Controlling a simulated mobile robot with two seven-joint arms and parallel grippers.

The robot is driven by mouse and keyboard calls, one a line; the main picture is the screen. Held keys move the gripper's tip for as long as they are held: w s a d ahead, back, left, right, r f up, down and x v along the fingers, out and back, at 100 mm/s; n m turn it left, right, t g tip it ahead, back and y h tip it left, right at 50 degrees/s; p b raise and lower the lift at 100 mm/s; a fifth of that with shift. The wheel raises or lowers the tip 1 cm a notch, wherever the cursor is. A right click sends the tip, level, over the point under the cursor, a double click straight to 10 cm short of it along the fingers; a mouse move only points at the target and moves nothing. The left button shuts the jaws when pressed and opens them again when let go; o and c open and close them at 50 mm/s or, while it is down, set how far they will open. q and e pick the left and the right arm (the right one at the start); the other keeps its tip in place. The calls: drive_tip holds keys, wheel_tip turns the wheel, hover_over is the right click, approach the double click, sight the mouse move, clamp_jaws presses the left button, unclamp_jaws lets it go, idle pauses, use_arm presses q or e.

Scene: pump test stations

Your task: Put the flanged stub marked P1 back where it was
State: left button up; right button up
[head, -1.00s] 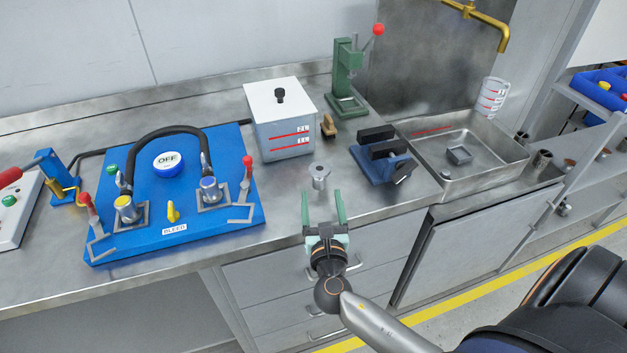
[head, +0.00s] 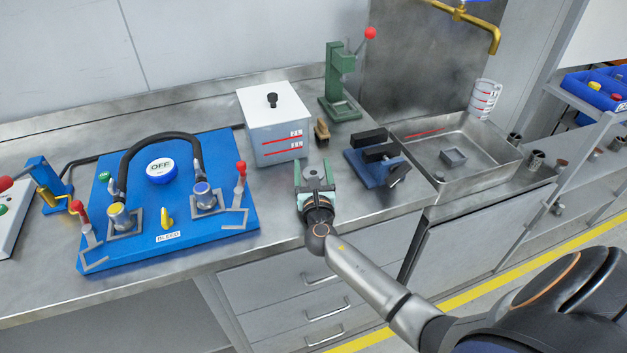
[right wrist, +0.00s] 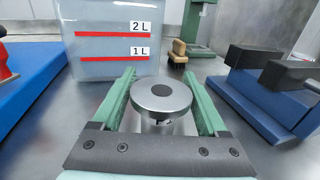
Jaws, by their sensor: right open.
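The flanged stub (head: 314,173) is a small grey metal piece with a round flange on top, standing upright on the steel bench near its front edge. In the right wrist view the stub (right wrist: 161,97) shows its flange with a dark centre; no P1 mark can be read. My right gripper (head: 313,166) is open, with one green finger on each side of the stub. In the right wrist view a gap shows between the flange and each finger. The lower part of the stub is mostly hidden. My left gripper is not in view.
The blue pump board (head: 135,225) with a black hose lies to the left. A lidded tank (head: 275,130) stands behind the stub, a brush (head: 321,130) beside it. A green press (head: 341,85), a blue vise (head: 375,165) and a sink (head: 450,130) are right.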

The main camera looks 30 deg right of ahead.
clamp_jaws()
idle(0.7)
